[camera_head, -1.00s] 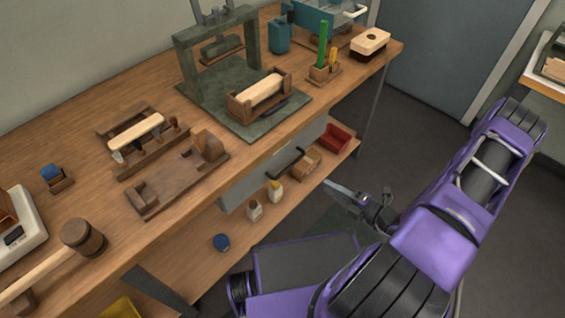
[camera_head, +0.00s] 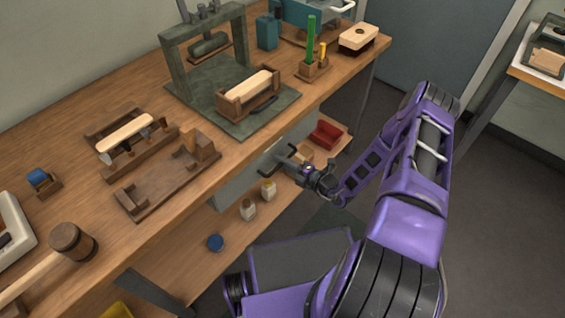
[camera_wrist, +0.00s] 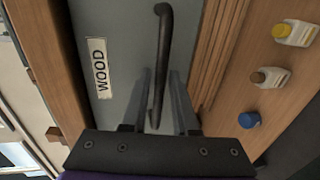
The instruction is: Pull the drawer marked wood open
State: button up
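The drawer (camera_head: 238,187) has a grey front and sits under the workbench top. It looks closed. In the wrist view its grey front (camera_wrist: 118,25) carries a white label reading WOOD (camera_wrist: 99,68). Its dark bar handle (camera_wrist: 163,40) runs lengthwise through the wrist view, and part of it shows in the head view (camera_head: 268,149). My gripper (camera_head: 290,161) is at the drawer front by the handle. In the wrist view my gripper's two fingers (camera_wrist: 162,85) are apart, with the handle between them and gaps visible beside it.
The wooden bench top (camera_head: 85,115) overhangs the drawer. Below is a shelf with two small bottles (camera_head: 248,209), a blue-capped jar (camera_head: 215,242) and a red bin (camera_head: 326,134). A green press (camera_head: 170,75) stands above. Open floor lies right of the bench.

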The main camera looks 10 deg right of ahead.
jog(key=shift+w+a, duration=0.15)
grip_shut()
dwell(1.4)
